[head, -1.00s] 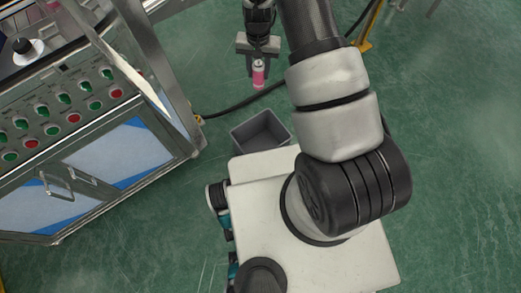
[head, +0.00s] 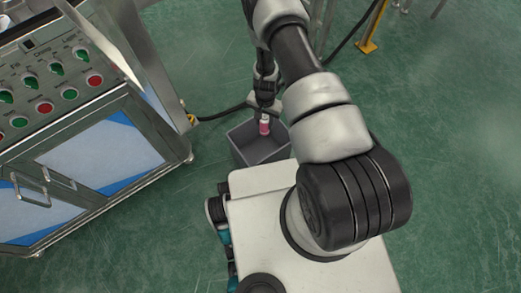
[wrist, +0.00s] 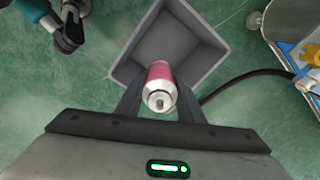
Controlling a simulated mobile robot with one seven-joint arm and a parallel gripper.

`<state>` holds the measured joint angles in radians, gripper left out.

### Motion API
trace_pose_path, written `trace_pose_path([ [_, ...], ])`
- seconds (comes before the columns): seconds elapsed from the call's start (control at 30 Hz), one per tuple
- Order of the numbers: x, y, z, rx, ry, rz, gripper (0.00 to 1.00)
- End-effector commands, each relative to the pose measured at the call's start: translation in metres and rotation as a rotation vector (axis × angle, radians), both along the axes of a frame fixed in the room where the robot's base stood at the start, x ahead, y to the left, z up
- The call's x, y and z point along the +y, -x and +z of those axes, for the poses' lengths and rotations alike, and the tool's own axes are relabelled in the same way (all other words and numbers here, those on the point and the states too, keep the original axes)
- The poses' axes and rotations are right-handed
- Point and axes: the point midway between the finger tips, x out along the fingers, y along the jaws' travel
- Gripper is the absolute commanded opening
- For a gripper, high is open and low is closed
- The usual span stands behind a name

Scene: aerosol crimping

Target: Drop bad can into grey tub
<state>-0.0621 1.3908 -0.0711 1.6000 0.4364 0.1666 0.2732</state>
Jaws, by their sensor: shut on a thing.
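The bad can, pink with a white top (head: 264,128), is held upright in my gripper (head: 264,112). In the wrist view the can (wrist: 160,80) sits between the two dark fingers of my gripper (wrist: 160,102), which are shut on it. The grey tub (head: 247,151) stands on the floor just in front of my base. In the head view the can overlaps the tub's opening. In the wrist view the tub (wrist: 205,68) lies beyond the can, and the can appears over its near part. The exact height above the tub is hard to tell.
A metal machine cabinet with buttons (head: 100,150) stands at the left, its corner near the tub. A black cable (head: 222,113) runs on the green floor behind the tub. A yellow stand foot (head: 367,46) is at the upper right. Open floor lies right.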

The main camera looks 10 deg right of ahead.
Motion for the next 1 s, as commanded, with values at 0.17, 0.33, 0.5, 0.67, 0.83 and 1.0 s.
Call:
trace_pose_path([
  [0.17, 0.000, 0.000, -0.027, 0.001, 0.000, 0.000, 0.12],
  [0.33, 0.000, 0.000, -0.040, 0.000, 0.000, 0.000, 0.12],
  [0.5, 0.000, 0.000, -0.042, 0.000, 0.000, 0.000, 0.12],
  [0.67, 0.000, 0.000, -0.041, 0.000, 0.000, 0.001, 0.37],
  [0.83, 0.000, 0.000, -0.041, 0.000, 0.000, 0.001, 0.56],
  [1.0, 0.000, 0.000, -0.041, 0.000, 0.000, 0.001, 0.56],
])
